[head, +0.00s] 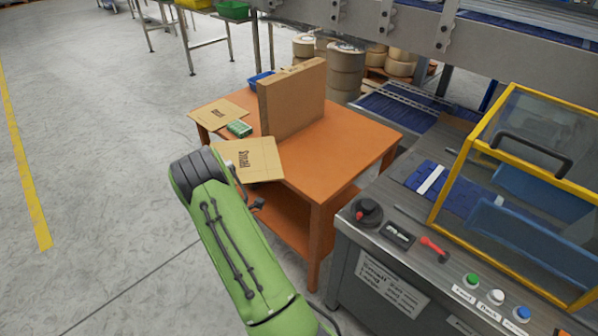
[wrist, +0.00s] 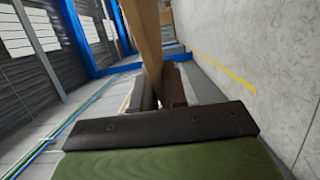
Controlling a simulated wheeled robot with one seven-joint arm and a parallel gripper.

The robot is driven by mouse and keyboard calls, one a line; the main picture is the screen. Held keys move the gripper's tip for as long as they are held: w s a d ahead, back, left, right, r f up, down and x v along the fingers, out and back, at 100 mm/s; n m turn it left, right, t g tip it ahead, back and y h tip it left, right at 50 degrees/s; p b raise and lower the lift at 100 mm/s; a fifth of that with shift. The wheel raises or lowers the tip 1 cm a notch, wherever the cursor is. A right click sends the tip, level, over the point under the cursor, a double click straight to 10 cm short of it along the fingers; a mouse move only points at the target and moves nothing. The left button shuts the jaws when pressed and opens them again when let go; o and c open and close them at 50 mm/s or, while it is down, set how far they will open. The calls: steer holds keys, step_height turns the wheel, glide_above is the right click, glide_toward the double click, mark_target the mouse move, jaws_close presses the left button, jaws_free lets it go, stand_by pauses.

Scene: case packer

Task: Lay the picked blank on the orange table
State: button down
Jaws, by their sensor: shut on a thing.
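A tan cardboard blank (head: 262,167) with dark print shows just beyond the end of my arm, over the front left edge of the orange table (head: 345,145). In the wrist view my gripper (wrist: 160,92) is shut on a cardboard blank (wrist: 147,35), seen nearly edge-on and running away from the fingers. In the head view my arm hides the fingers. I cannot tell whether the held blank touches the table. Another printed blank (head: 215,112) lies flat at the table's back left corner.
A large brown cardboard piece (head: 295,95) stands upright on the table's back part. A small green item (head: 240,129) and a blue tray (head: 260,79) are near it. The table's right side is clear. A grey machine with a yellow-framed guard (head: 450,178) stands at the right.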

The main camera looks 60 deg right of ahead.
steer(key=s+d+f+m+g+h+b, duration=0.1)
steer(key=s+d+f+h, duration=0.1)
steer(key=s+d, duration=0.5)
steer(key=s+d+f+m+g+h, duration=0.1)
steer(key=s+d+f, duration=0.15)
steer(key=d, duration=0.95)
step_height(320, 180, down, 9)
steer(key=b, duration=0.3)
steer(key=shift+w+f+b, duration=0.15)
steer(key=shift+f+b, duration=0.05)
steer(key=shift+b, duration=0.2)
steer(key=shift+a+f, duration=0.1)
steer(key=shift+f, duration=0.05)
steer(key=shift+f, duration=0.1)
steer(key=c, duration=1.2)
jaws_free()
steer(key=shift+o, duration=0.2)
